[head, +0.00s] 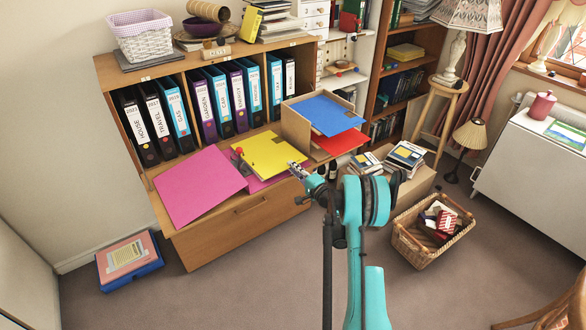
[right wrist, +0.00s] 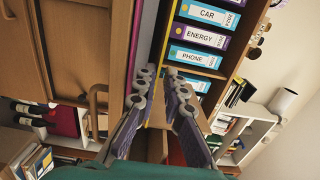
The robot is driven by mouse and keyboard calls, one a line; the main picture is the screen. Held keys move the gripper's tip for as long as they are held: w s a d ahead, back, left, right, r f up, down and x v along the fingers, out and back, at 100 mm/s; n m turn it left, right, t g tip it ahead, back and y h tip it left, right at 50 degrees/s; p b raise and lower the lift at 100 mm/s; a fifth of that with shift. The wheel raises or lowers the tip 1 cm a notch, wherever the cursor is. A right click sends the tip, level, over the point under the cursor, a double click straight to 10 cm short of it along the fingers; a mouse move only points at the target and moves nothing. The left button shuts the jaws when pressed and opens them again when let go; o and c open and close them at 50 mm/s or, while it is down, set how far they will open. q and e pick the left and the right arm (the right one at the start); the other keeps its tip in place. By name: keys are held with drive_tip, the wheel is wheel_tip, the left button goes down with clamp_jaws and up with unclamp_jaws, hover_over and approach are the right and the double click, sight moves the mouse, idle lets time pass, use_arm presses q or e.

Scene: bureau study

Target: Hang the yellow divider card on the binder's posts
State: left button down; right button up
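The yellow divider card (head: 272,153) lies on the lowered bureau flap, over the right part of an open magenta binder (head: 200,187). A dark mechanism (head: 246,169) shows by the card's left edge; its posts are too small to make out. My right gripper (head: 295,168) is at the card's right edge. In the right wrist view, my right gripper's fingertips (right wrist: 159,75) stand a little apart, with the card's thin yellow edge (right wrist: 170,38) running toward the gap between them. I cannot tell whether they touch it. My left gripper is not in view.
A red knob (head: 239,151) stands by the card's left corner. Labelled binders (head: 205,105) line the shelf behind. A cardboard tray with blue (head: 322,113) and red (head: 341,140) cards stands right of the card. A wicker basket (head: 432,230) is on the floor.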

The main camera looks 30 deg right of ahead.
drive_tip(key=s, duration=0.3)
drive_tip(key=shift+s+d, duration=0.15)
idle(0.5)
drive_tip(key=o, duration=0.3)
idle(0.3)
drive_tip(key=o, duration=0.6)
drive_tip(key=shift+c, duration=0.2)
